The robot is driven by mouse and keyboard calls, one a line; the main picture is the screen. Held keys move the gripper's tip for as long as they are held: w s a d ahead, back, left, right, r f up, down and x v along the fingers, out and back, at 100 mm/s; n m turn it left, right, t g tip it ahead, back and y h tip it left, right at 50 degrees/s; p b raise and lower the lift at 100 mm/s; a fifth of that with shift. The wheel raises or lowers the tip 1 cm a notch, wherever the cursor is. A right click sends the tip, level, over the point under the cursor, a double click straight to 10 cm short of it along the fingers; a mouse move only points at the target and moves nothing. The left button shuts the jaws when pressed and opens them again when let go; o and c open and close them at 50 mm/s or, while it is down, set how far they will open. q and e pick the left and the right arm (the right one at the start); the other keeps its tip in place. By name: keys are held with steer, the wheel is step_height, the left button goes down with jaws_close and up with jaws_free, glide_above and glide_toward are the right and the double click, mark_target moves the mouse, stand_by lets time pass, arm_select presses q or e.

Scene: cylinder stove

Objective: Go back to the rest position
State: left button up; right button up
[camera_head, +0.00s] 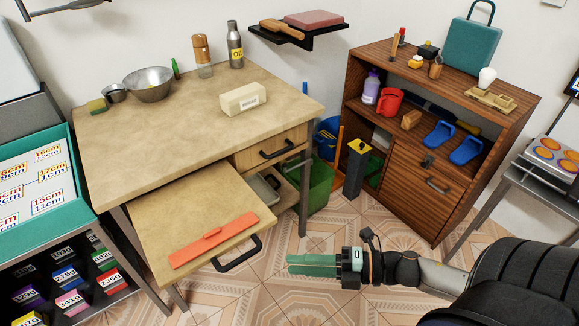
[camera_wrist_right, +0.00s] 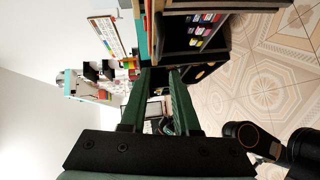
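My right gripper (camera_head: 289,265) reaches in from the lower right in the head view, over the tiled floor, in front of the wooden table (camera_head: 150,130). Its green fingers point left and hold nothing. In the right wrist view the two fingers of my right gripper (camera_wrist_right: 160,72) stand apart with a clear gap between them, so it is open. It touches nothing that I can see. My left gripper is not in view.
The table's drawer panel (camera_head: 190,205) is pulled out with a red flat bar (camera_head: 212,240) on it. A brown cabinet (camera_head: 440,130) stands at the right, a stove (camera_head: 556,154) at far right, a teal tray (camera_head: 50,240) at left.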

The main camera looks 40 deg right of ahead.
steer(key=s+a+f+m+g+h, duration=0.1)
steer(key=a+f+m+h, duration=0.4)
steer(key=m, duration=0.6)
steer(key=a+f+m+h, duration=0.2)
steer(key=f+m+h, duration=0.3)
steer(key=m, duration=0.6)
arm_select(q)
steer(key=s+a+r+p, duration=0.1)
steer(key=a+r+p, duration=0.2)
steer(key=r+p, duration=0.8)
steer(key=p, duration=0.4)
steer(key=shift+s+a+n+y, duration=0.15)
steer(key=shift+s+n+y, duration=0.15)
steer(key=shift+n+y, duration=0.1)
arm_select(e)
step_height(320, 180, up, 9)
steer(key=s+d+m, duration=0.1)
steer(key=s+m, duration=0.1)
steer(key=shift+s+g, duration=0.3)
steer(key=shift+s, duration=0.1)
